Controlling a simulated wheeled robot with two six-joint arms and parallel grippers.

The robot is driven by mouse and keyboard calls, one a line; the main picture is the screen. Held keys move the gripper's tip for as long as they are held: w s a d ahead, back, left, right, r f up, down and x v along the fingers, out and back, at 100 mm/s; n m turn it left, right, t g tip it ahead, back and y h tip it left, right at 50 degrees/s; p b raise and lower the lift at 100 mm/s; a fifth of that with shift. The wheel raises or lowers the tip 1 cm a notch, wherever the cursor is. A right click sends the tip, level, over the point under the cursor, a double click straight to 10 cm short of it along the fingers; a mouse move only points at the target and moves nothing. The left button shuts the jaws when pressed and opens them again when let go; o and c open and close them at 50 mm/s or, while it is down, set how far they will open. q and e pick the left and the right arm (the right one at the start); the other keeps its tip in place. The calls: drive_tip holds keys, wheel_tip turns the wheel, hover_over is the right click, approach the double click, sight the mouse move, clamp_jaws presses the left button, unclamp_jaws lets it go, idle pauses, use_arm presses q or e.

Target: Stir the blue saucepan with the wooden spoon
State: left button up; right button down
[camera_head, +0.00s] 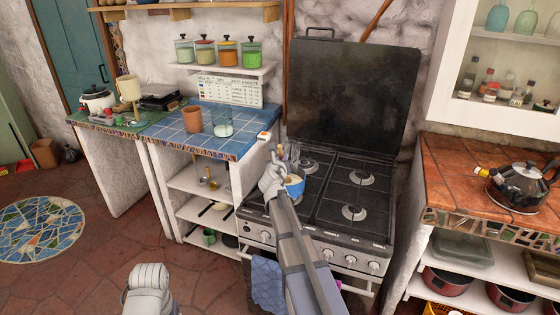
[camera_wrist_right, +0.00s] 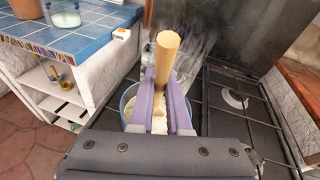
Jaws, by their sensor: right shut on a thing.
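The blue saucepan (camera_head: 296,184) stands on the front left of the black gas stove (camera_head: 333,219). In the right wrist view the saucepan (camera_wrist_right: 128,99) holds pale, lumpy contents. My right gripper (camera_head: 276,172) is over the saucepan. In the right wrist view its two purple fingers (camera_wrist_right: 161,108) are shut on the wooden spoon (camera_wrist_right: 165,62), whose handle stands up between them. The spoon's lower end is hidden behind the fingers and gripper body. My left arm shows only as a grey part at the bottom of the head view; its fingers are not visible.
Left of the stove is a blue-tiled counter (camera_head: 197,147) with a terracotta cup (camera_head: 192,119) and a glass jar (camera_head: 222,125). Right of it, a black kettle (camera_head: 518,187) stands on an orange-tiled counter (camera_head: 447,165). The stove's raised lid (camera_head: 350,95) stands behind the burners. The right burners are clear.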

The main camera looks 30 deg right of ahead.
drive_tip(key=shift+r, duration=0.1)
wheel_tip(320, 180, up, 8)
drive_tip(key=s+a+p, duration=0.2)
drive_tip(key=p, duration=0.6)
drive_tip(key=shift+a, duration=0.3)
drive_tip(key=shift+s, duration=0.1)
